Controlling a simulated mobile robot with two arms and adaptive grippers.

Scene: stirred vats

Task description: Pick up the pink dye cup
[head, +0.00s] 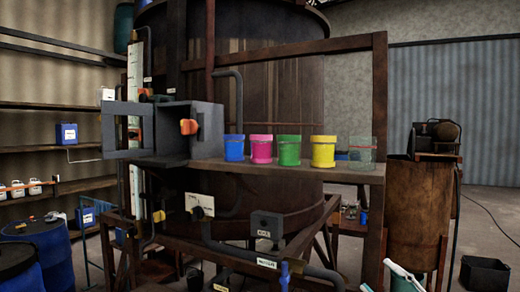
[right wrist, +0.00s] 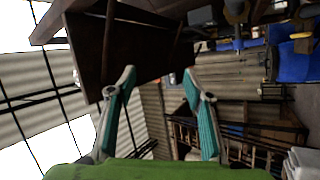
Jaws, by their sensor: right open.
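The pink dye cup (head: 261,150) stands upright on a wooden shelf (head: 300,172) in front of the large vat, between the blue cup (head: 234,148) and the green cup (head: 289,151). My right gripper (head: 377,275) shows at the bottom right of the head view, well below and to the right of the pink cup. In the right wrist view the right gripper (right wrist: 159,73) is open, with two teal-padded fingers apart and nothing between them. No cup is recognisable in that view. My left gripper is out of view.
A yellow cup (head: 323,151) and a clear container (head: 361,150) stand farther right on the shelf. A grey open box (head: 190,135) stands left of the blue cup. A wooden post (head: 379,100) rises at the shelf's right end. Pipes and valves run below.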

